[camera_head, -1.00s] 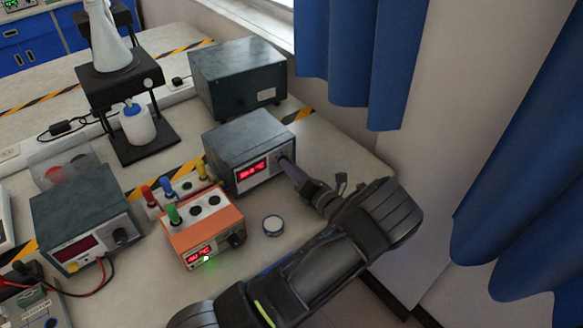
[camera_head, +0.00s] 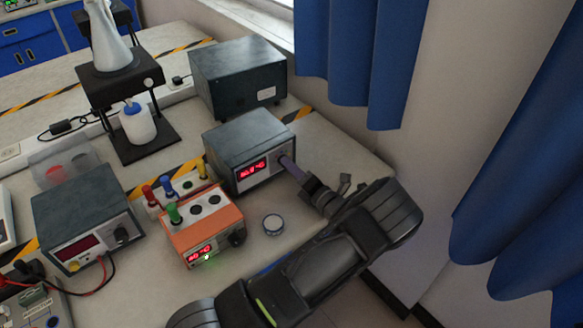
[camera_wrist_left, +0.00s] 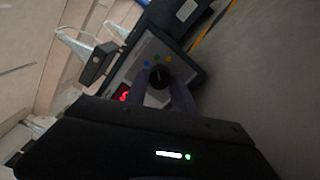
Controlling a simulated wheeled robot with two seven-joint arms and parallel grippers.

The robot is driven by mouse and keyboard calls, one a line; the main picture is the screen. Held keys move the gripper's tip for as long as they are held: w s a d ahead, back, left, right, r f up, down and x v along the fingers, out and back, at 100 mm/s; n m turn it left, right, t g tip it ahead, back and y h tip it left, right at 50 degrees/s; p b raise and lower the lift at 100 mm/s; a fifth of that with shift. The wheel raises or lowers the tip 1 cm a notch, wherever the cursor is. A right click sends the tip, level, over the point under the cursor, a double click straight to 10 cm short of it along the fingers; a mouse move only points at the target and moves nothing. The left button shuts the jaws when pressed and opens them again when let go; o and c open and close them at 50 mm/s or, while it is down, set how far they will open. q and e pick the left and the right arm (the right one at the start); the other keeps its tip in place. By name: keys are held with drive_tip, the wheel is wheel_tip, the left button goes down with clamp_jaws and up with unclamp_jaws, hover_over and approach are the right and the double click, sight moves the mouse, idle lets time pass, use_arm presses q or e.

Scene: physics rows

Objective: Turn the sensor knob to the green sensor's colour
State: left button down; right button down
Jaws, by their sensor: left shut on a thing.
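My left gripper (camera_head: 288,165) is shut on the sensor knob at the front right of a dark grey meter (camera_head: 250,138) with a red display. In the left wrist view the round black knob (camera_wrist_left: 160,76) sits between the two fingers (camera_wrist_left: 160,92), below an arc of several small coloured dots. Where its pointer stands is too dim to tell. The green sensor (camera_head: 173,213) stands upright in the orange block (camera_head: 203,226), which has a red display and a lit green lamp. Red (camera_head: 150,195), blue (camera_head: 168,188) and yellow (camera_head: 202,170) sensors stand in a pale rack behind.
A power supply (camera_head: 84,222) with leads stands at left. A larger dark box (camera_head: 238,77) is behind the meter. The table is bare to the meter's right; blue curtains (camera_head: 370,60) hang beyond.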

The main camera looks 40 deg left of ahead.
use_arm(q)
drive_tip(key=c, duration=1.1)
unclamp_jaws()
drive_tip(key=shift+o, duration=0.2)
drive_tip(key=shift+d, duration=0.1)
drive_tip(key=b+v, duration=0.2)
drive_tip(key=v, duration=0.4)
drive_tip(key=shift+s+d, duration=0.1)
drive_tip(key=shift+d, duration=0.3)
drive_tip(key=shift+s+d, duration=0.15)
drive_tip(key=shift+d, duration=0.3)
